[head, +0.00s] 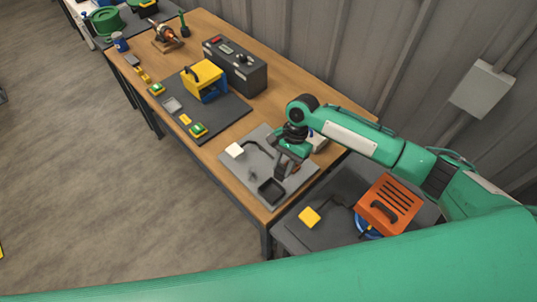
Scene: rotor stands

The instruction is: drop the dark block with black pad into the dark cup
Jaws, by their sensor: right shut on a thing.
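The dark cup (271,190), a small square open container, sits at the front corner of the grey mat (244,178) on the wooden table. My right gripper (284,171) points down just above and behind the cup, slightly to its right. It is shut on a small dark thing, which looks like the dark block. The gripper largely hides this block, and I cannot make out its black pad. My left gripper is not in view.
A white block (235,150) and a dark curved piece (258,148) lie on the grey mat. A yellow and blue holder (205,80) and a dark control box (236,67) stand farther left. An orange box (389,204) and a yellow block (309,217) are on the lower dark surface at right.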

